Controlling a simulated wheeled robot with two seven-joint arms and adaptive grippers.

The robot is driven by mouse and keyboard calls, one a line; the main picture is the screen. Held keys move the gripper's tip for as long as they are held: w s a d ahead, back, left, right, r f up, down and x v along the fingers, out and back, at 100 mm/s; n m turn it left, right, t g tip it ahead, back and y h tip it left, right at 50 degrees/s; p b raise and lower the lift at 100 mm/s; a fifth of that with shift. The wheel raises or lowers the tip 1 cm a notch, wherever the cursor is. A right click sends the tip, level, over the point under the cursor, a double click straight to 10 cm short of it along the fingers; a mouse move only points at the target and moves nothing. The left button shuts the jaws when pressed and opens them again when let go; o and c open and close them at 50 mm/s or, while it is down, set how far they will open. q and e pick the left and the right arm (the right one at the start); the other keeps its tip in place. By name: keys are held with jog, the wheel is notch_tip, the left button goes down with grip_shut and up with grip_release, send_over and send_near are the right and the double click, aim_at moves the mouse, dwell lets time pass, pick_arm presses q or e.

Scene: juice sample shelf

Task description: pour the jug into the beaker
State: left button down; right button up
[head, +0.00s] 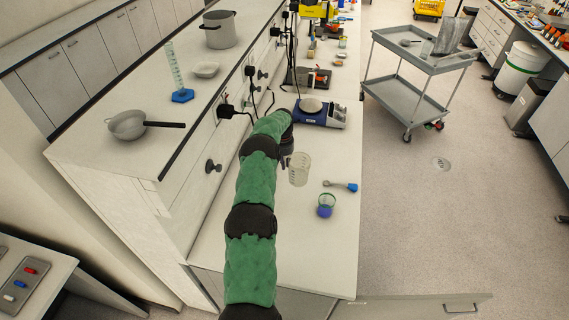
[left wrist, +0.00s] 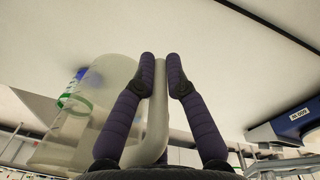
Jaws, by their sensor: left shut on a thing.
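The jug (head: 300,170) is a translucent, pale vessel with faint markings, and it looks about upright. My left gripper (head: 287,160) is at its left side in the head view, partly hidden by my green arm. In the left wrist view my left gripper (left wrist: 161,72) is shut on the handle of the jug (left wrist: 112,75), with a dark finger on each side. A small clear beaker (head: 327,199) with a green rim and blue at its bottom stands on the counter, apart from the jug. Its blue and green show through the jug wall in the left wrist view. My right gripper is not in view.
A blue-and-white spoon-like tool (head: 340,185) lies behind the beaker. The raised shelf (head: 165,150) borders the counter on the left. Bare counter (head: 300,245) lies in front of the beaker.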

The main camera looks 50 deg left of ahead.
pick_arm(q)
jog(key=shift+f, duration=0.55)
notch_tip(320, 180, down, 7)
jog(key=b, duration=0.7)
jog(key=shift+r, duration=0.1)
